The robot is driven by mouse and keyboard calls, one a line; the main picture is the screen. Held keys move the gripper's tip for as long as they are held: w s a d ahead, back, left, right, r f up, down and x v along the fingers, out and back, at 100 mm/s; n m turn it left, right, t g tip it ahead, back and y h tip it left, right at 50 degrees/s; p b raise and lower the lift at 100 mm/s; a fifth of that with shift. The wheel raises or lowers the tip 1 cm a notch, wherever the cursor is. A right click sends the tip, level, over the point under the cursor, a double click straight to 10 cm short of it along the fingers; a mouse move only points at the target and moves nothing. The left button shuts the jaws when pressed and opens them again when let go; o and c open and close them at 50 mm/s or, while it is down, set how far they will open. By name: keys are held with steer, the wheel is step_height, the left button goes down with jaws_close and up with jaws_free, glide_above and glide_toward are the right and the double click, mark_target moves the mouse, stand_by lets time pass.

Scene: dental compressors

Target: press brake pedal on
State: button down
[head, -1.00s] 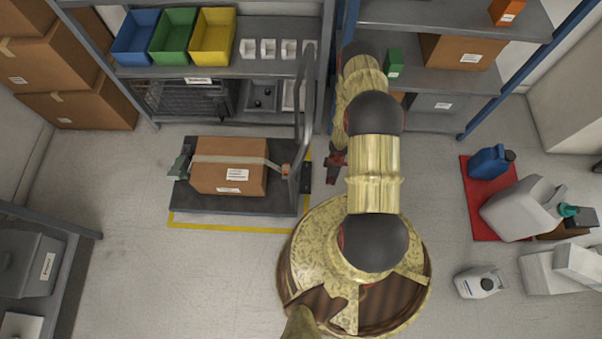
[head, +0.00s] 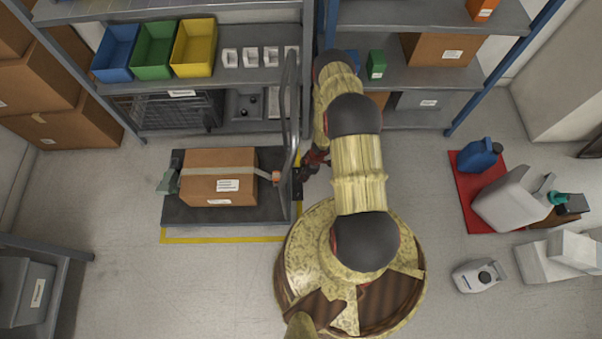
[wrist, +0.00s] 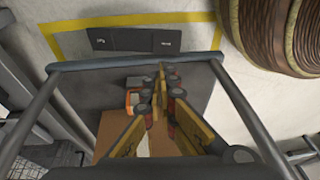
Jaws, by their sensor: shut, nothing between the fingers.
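A platform cart (head: 185,214) with an upright tube handle (head: 289,105) stands on the floor left of my arm. A dark two-part pedal plate sits low at its handle end; it shows in the wrist view (wrist: 133,39), beyond the handle's crossbar (wrist: 135,62), with small pale marks that I cannot read surely. In the head view only a little of the pedal plate (head: 297,190) shows. My gripper (head: 308,168) is shut and empty beside the handle. In the wrist view its fingers (wrist: 160,82) meet above the cart's deck, apart from the pedal plate.
A strapped cardboard box (head: 215,190) rides on the cart. A yellow floor line (head: 220,240) borders it. Shelves with blue, green and yellow bins (head: 193,48) stand behind. A red mat (head: 468,205) with jugs lies at right.

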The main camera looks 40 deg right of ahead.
steer(key=b, duration=0.4)
glide_toward(298, 197)
steer(key=w+f, duration=0.2)
steer(key=f, duration=0.1)
steer(key=w+a+f, duration=0.1)
steer(key=f, duration=0.1)
steer(key=shift+w+a+f, duration=0.1)
steer(key=shift+w+f, duration=0.15)
steer(key=shift+s+f+b, duration=0.1)
steer(key=shift+f+b, duration=0.2)
steer(key=shift+f, duration=0.25)
steer(key=shift+s+a+p, duration=0.15)
steer(key=shift+p, duration=0.4)
steer(key=shift+s+a+f+t+h+p, duration=0.3)
steer(key=shift+t+p, duration=0.4)
steer(key=shift+p, duration=0.6)
steer(key=shift+s+a+f+t+h+p, duration=0.1)
steer(key=shift+s+f+t+h+p, duration=0.3)
steer(key=shift+p, duration=0.35)
steer(key=shift+s+a+f+n+t+h, duration=0.1)
steer(key=shift+f+n+t+h, duration=0.15)
steer(key=shift+f+t, duration=0.25)
steer(key=shift+s+a+f+n+t+h, duration=0.1)
steer(key=shift+f+n+t+h, duration=0.05)
steer(key=shift+f+t+h, duration=0.3)
steer(key=shift+w+f, duration=0.1)
steer(key=shift+f, duration=0.1)
steer(key=shift+f+b, duration=0.25)
steer(key=shift+b, duration=0.2)
